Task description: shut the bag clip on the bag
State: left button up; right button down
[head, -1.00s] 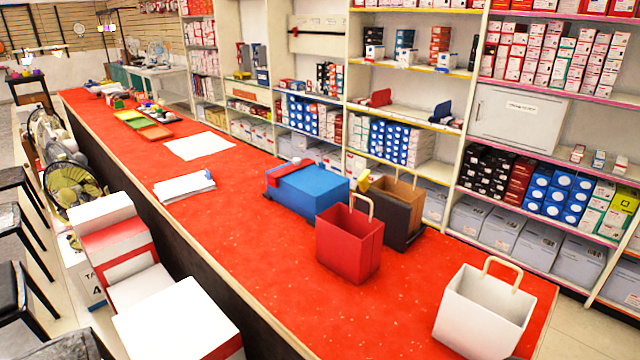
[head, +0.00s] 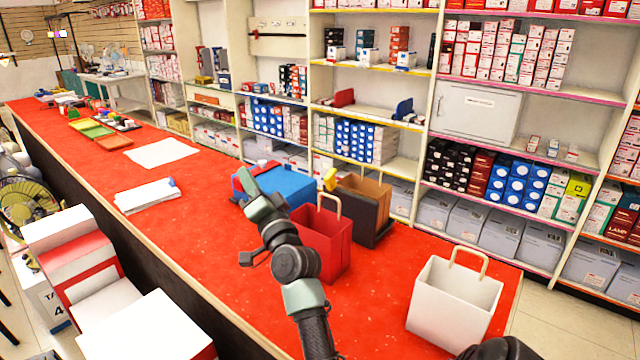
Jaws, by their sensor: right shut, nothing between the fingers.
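A red paper bag (head: 333,243) with a tan handle stands upright on the red counter (head: 385,305). A white bag (head: 455,303) with a handle stands near the counter's right end. I cannot make out a bag clip for certain. A blue box-like item (head: 290,183) with a red strip at its left lies behind my right arm, partly hidden. My right gripper (head: 243,180) reaches over the counter at the left edge of this blue item; its fingers look closed and empty. I cannot tell whether it touches the item. My left gripper is not in view.
A dark holder (head: 375,225) with a brown bag stands behind the red bag. White papers (head: 146,195) and a white sheet (head: 161,153) lie left on the counter. Stocked shelves (head: 480,130) line the back. Boxes (head: 75,260) stand before the counter. Counter between red and white bags is clear.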

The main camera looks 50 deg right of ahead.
jog(key=s+d+r+m+g+h, duration=0.3)
jog(key=d+r+m+h, duration=0.6)
jog(key=d+m+h, duration=0.3)
jog(key=s+d+m+g+h, duration=0.25)
jog(key=d+m+g, duration=0.25)
jog(key=m+g, duration=0.4)
jog(key=s+d+m+g+h, duration=0.1)
jog(key=s+d+m+g, duration=0.2)
jog(key=d+m+g, duration=0.55)
jog(key=w+a+f+m+g+y, duration=0.2)
jog(key=a+f+m+y, duration=0.2)
jog(key=f+m+y, duration=0.45)
jog(key=w+a+f+t+y, duration=0.1)
jog(key=w+a+y, duration=0.1)
jog(key=a, duration=0.2)
jog(key=w+a+f+m+t+y, duration=0.1)
jog(key=w+a+f+y, duration=0.1)
jog(key=a, duration=0.3)
jog(key=shift+w+a+f+y, duration=0.2)
jog(key=shift+a+f+y, duration=0.05)
jog(key=shift+y, duration=0.35)
jog(key=shift+d+f, duration=0.1)
jog(key=shift+f, duration=0.05)
